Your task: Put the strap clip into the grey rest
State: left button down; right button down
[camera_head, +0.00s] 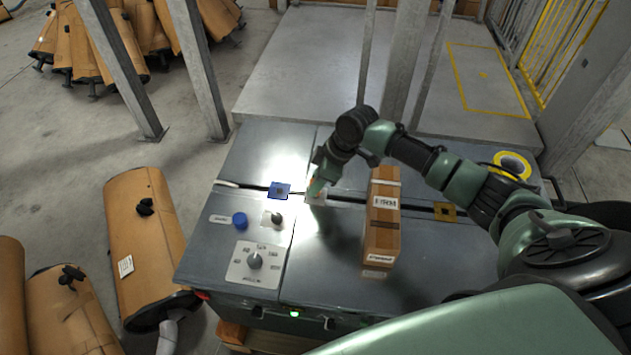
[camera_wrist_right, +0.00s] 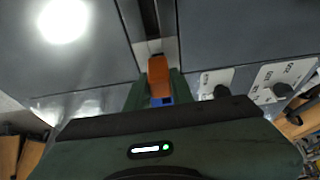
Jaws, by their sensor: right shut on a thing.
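My right gripper (camera_head: 316,190) reaches down over the middle of the grey bench and is shut on the strap clip. In the right wrist view the strap clip (camera_wrist_right: 158,75) is an orange-brown piece between the green fingers (camera_wrist_right: 158,92). The grey rest appears to be the light grey plate (camera_wrist_right: 160,48) around the dark slot, just beside the clip's end. In the head view the gripper mostly covers this spot. I cannot tell whether clip and plate touch. My left gripper is not in view.
A blue square plate (camera_head: 279,190) lies left of the gripper. A tall brown box (camera_head: 382,222) stands close on its right. A blue button (camera_head: 239,220), knob panel (camera_head: 254,264) and yellow tape roll (camera_head: 512,165) are on the bench.

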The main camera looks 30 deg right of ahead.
jog(key=shift+f, duration=0.45)
dwell(0.5)
jog(key=c, duration=1.1)
grip_release()
jog(key=shift+c, duration=0.2)
jog(key=v, duration=0.8)
jog(key=shift+a, duration=0.1)
